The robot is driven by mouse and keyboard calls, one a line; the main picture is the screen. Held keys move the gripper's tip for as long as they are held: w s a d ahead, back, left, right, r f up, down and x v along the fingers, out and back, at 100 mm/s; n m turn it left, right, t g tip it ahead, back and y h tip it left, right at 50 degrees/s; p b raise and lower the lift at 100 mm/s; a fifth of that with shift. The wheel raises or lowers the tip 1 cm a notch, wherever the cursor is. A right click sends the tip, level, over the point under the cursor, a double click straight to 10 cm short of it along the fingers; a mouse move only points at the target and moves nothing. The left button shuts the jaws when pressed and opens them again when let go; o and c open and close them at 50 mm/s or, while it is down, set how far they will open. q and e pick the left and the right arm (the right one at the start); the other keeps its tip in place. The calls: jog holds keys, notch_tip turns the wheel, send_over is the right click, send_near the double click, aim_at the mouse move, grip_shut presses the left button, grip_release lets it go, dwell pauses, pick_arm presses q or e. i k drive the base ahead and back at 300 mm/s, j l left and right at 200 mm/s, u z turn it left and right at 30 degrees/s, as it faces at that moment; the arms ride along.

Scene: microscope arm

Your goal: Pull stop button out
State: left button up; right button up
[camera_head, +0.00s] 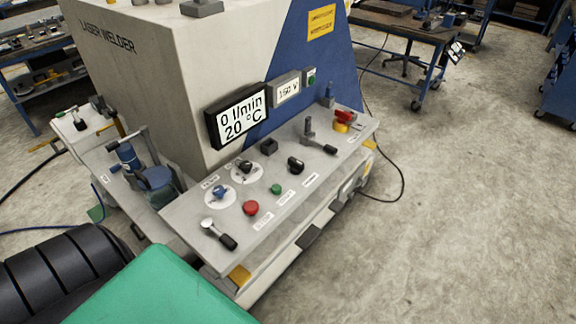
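The laser welder's sloped control panel (290,215) fills the middle of the view. A round red button (251,208) sits near its front left, beside a small label too blurred to read for certain. A second red control (343,116) on a yellow base stands at the panel's far right end. I cannot tell for certain which of the two is the stop button, or whether either is pressed in. Neither of my grippers shows in this view, and nothing touches the panel controls.
The panel also carries a green button (277,189), dark knobs, and a lever (219,234) at the front left. A display (238,117) rises behind it. A blue-topped device (128,156) stands left.

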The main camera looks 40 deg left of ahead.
aim_at(251, 208)
jog(key=j+u, duration=0.15)
jog(key=u, duration=1.2)
